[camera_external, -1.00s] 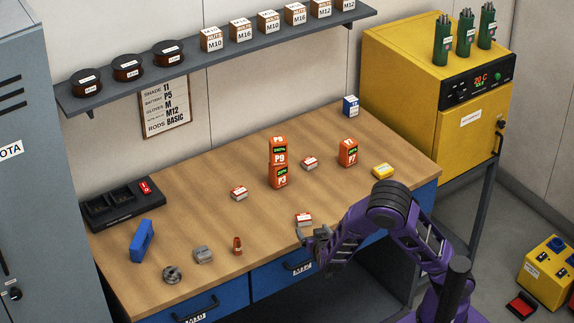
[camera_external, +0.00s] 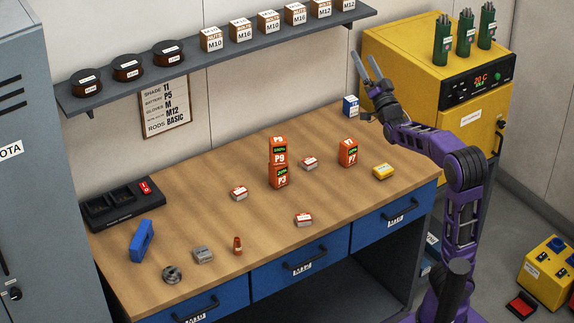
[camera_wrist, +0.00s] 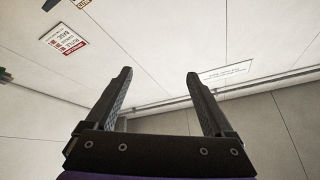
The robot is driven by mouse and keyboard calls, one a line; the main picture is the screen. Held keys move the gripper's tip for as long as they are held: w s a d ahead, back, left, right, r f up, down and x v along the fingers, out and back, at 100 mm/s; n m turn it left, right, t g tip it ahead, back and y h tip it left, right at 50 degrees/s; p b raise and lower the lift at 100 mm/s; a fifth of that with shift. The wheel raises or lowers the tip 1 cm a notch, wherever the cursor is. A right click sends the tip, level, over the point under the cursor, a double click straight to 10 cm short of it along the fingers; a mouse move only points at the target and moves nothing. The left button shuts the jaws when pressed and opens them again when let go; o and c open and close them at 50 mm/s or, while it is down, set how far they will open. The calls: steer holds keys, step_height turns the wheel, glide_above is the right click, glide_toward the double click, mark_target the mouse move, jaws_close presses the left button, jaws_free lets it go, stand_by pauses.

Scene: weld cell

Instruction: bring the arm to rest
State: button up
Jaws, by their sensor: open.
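My gripper (camera_external: 367,68) is raised above the back right of the workbench, in front of the wall and left of the yellow oven. Its two fingers point up and stand apart with nothing between them. In the wrist view my gripper (camera_wrist: 158,85) is also open and empty, against the pale wall and ceiling. My purple arm bends up from its base at the lower right, clear of the bench top.
The wooden bench (camera_external: 205,220) holds orange batteries (camera_external: 278,177), several small boxes and a blue tool (camera_external: 141,241). A yellow oven (camera_external: 420,95) with green canisters stands close to my arm. A shelf (camera_external: 225,55) of spools and boxes runs along the wall.

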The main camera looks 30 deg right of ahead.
steer(key=s+d+r, duration=0.2)
steer(key=d, duration=0.4)
steer(key=s+d+r, duration=0.2)
steer(key=s+d, duration=0.1)
steer(key=d, duration=0.3)
steer(key=s+d+f+m+g+h, duration=0.1)
steer(key=d+f+m+g, duration=0.1)
steer(key=d+f, duration=0.4)
steer(key=s+a+f+n+g+y, duration=0.2)
steer(key=s+a+f+g, duration=0.1)
steer(key=a+f, duration=0.3)
steer(key=s+a+f+n+g+y, duration=0.1)
steer(key=s+a+f+g+y, duration=0.2)
steer(key=a+f, duration=0.4)
steer(key=s+a+f+n+g, duration=0.4)
steer(key=s+a, duration=0.4)
steer(key=s, duration=0.2)
steer(key=s+a+f+n+g, duration=0.3)
steer(key=s+a+f+g, duration=0.2)
steer(key=s+a+f, duration=0.3)
steer(key=shift+s+a+f+n+g+y+p, duration=0.3)
steer(key=shift+s+f+n+g+p, duration=0.1)
steer(key=shift+s+f, duration=0.4)
steer(key=shift+o, duration=0.4)
